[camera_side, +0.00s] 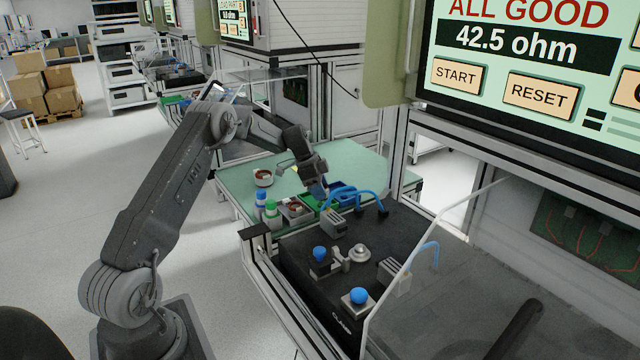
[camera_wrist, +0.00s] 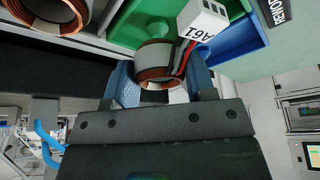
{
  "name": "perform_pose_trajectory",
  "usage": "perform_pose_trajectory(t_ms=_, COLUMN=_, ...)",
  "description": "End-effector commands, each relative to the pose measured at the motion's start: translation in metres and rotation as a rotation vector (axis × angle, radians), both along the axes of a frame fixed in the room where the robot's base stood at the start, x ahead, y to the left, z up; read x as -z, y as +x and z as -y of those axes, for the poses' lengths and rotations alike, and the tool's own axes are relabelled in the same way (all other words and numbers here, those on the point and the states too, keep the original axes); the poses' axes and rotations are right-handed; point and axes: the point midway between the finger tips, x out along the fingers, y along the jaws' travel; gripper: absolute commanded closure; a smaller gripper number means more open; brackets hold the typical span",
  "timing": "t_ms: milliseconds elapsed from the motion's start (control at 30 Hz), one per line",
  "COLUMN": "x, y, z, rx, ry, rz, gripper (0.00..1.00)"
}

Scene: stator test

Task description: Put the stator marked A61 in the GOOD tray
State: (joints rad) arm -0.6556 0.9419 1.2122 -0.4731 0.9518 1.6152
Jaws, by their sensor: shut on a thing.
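My gripper (camera_wrist: 158,78) has blue fingers and is shut on a stator (camera_wrist: 153,50), a grey ring with copper windings. A white tag marked A61 (camera_wrist: 203,20) hangs by it on dark and red leads. In the wrist view the stator shows against the green tray (camera_wrist: 125,30); I cannot tell its height above it. In the side view my gripper (camera_side: 320,192) is over the trays at the near edge of the green table, and the held stator is not clear. The green tray (camera_side: 304,200) is partly hidden there. No GOOD label can be read on a tray.
A blue tray (camera_wrist: 240,38) adjoins the green one, with a cut-off label beside it. A grey tray (camera_side: 296,213) holds another stator (camera_wrist: 48,14). Another stator (camera_side: 263,177) stands on the table. The black test fixture (camera_side: 340,255) is nearer. The screen (camera_side: 530,50) reads ALL GOOD, 42.5 ohm.

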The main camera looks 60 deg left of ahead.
Motion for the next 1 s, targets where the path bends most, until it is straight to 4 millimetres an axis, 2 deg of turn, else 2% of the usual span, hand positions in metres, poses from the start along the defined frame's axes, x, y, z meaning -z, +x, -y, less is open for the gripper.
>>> perform_pose_trajectory(t_ms=600, x=0.001, y=0.0, z=0.0, rx=-0.001, ry=0.001, rz=0.001, gripper=0.77)
perform_pose_trajectory(t_ms=1000, x=0.011, y=0.0, z=0.0, rx=-0.001, ry=0.001, rz=0.001, gripper=0.77)
